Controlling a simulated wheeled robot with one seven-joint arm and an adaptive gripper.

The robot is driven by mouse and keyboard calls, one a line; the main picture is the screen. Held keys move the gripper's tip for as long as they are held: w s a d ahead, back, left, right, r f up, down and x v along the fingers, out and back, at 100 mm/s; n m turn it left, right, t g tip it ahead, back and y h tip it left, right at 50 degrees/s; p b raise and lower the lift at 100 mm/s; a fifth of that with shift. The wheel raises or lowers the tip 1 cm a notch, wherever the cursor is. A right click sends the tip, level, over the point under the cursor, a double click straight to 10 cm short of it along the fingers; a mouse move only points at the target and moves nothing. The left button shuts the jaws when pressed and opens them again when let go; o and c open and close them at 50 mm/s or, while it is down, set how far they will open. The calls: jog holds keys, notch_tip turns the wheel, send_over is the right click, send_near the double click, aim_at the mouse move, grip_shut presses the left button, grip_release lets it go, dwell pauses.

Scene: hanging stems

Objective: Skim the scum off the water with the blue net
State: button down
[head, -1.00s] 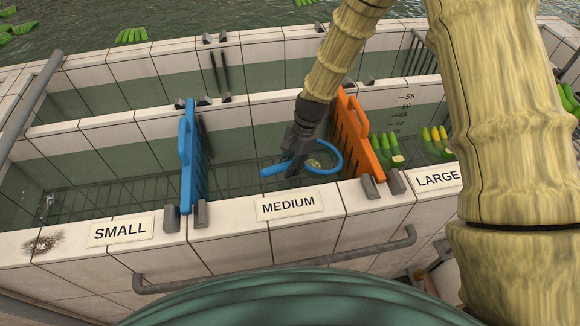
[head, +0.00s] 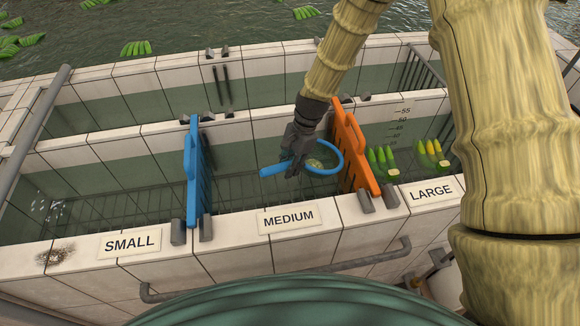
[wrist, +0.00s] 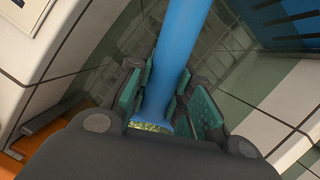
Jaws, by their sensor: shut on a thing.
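My gripper (head: 296,150) is shut on the handle of the blue net (head: 268,171) over the MEDIUM compartment. The net's round rim (head: 341,150) is to the right of the gripper, close to the orange divider. Something small and yellowish-green shows inside the rim; I cannot tell what it is. In the wrist view the blue handle (wrist: 181,50) runs between the green-padded fingers (wrist: 165,105). The water (head: 115,205) is greenish and clear, with a grid below. Pale specks (head: 48,210), perhaps scum, lie at the left end of the SMALL compartment.
A blue divider (head: 193,175) stands between SMALL and MEDIUM, and an orange divider (head: 356,150) between MEDIUM and LARGE. Green and yellow banana bunches (head: 430,152) are in LARGE. A grey rail (head: 300,276) runs along the front wall. Brown dirt (head: 55,255) marks the left front edge.

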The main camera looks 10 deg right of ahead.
jog(key=shift+r+p, duration=2.6)
jog(key=shift+r, duration=1.4)
jog(key=shift+r+p, duration=0.4)
jog(key=shift+r, duration=2.3)
